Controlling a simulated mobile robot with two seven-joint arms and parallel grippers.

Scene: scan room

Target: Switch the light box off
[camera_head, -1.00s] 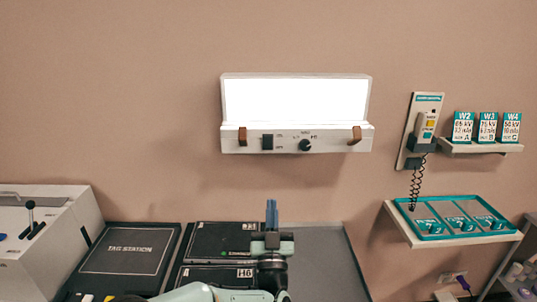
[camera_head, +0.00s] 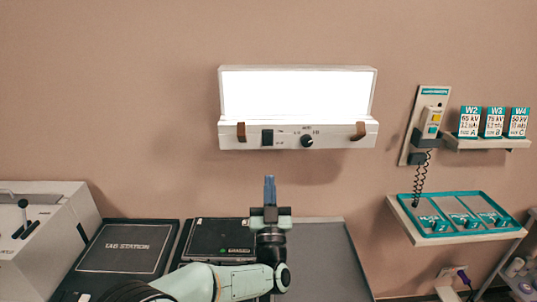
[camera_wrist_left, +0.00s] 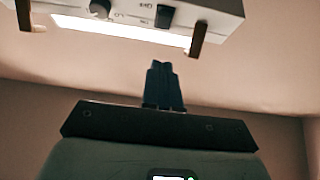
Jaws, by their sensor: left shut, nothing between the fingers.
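The light box (camera_head: 298,95) is on the wall, its panel glowing bright white. On its lower front strip are a dark rocker switch (camera_head: 267,138) at left and a round black knob (camera_head: 306,141) near the middle. In the left wrist view the switch (camera_wrist_left: 165,16) and knob (camera_wrist_left: 100,8) show at the top, with the glowing panel beyond. My left gripper (camera_head: 270,190) points up below the light box, apart from it. Its blue fingers (camera_wrist_left: 164,85) are together and empty. My right gripper is not in view.
Two brown clips (camera_head: 241,132) (camera_head: 359,131) stick out from the light box strip. A handset with a coiled cord (camera_head: 430,125), a card shelf (camera_head: 487,143) and a teal tray (camera_head: 455,234) are at right. Dark cases (camera_head: 128,247) lie below. The wall between gripper and box is clear.

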